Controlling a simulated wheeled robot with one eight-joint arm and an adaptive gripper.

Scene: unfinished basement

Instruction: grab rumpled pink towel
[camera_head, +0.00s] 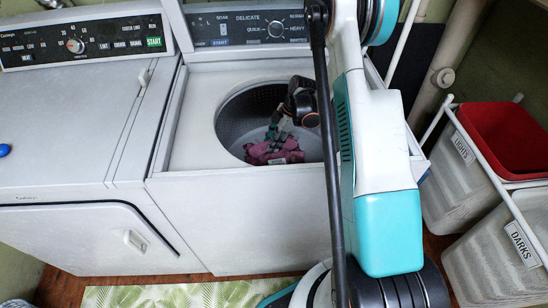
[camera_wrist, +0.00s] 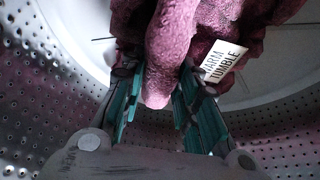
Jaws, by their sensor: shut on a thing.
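The rumpled pink towel (camera_head: 274,151) is inside the open washer drum, near its front side in the head view. In the wrist view the towel (camera_wrist: 188,35) hangs bunched at the top, with a white label reading "WARM TUMBLE" on it. My gripper (camera_head: 275,135) reaches down into the drum. In the wrist view its teal fingers (camera_wrist: 155,85) are closed on a fold of the towel, which bulges between the fingertips. The far ends of the fingers are partly hidden by the cloth.
The washer (camera_head: 198,135) has its drum opening around my gripper, with a perforated metal wall (camera_wrist: 45,85) close by. A dryer (camera_head: 65,130) stands to the left. Hampers labelled lights (camera_head: 455,175) and darks (camera_head: 500,250) stand at the right. A leaf-patterned mat (camera_head: 170,295) lies in front.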

